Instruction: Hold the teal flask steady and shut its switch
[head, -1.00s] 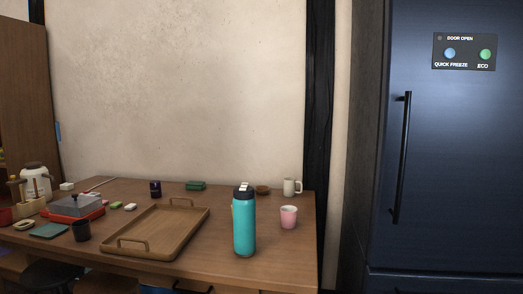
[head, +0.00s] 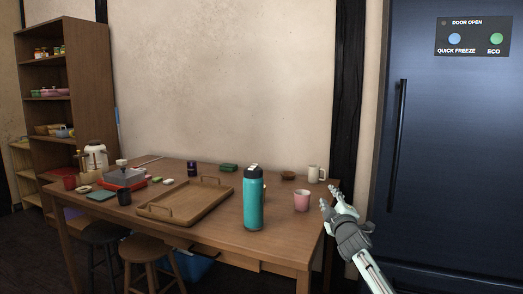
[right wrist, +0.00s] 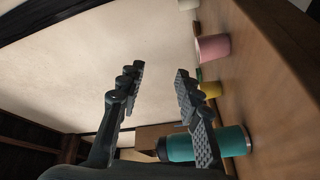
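The teal flask (head: 253,204) stands upright near the front right of the wooden table, with a dark lid (head: 253,170) that has white parts on top. In the right wrist view the flask (right wrist: 207,145) lies sideways across the lower right of the picture, partly behind a finger. The switch cannot be made out clearly. My right gripper (head: 328,206) is open and empty, to the right of the flask and just beyond the table's right edge. In the right wrist view its two fingers (right wrist: 157,90) stand apart with nothing between them. My left gripper is not in view.
A pink cup (head: 302,201) stands between the flask and my right gripper. A white mug (head: 316,174) is behind it. A yellow cup (right wrist: 210,89) shows in the right wrist view. A wooden tray (head: 222,199) lies left of the flask. The blue fridge (head: 450,160) is at right.

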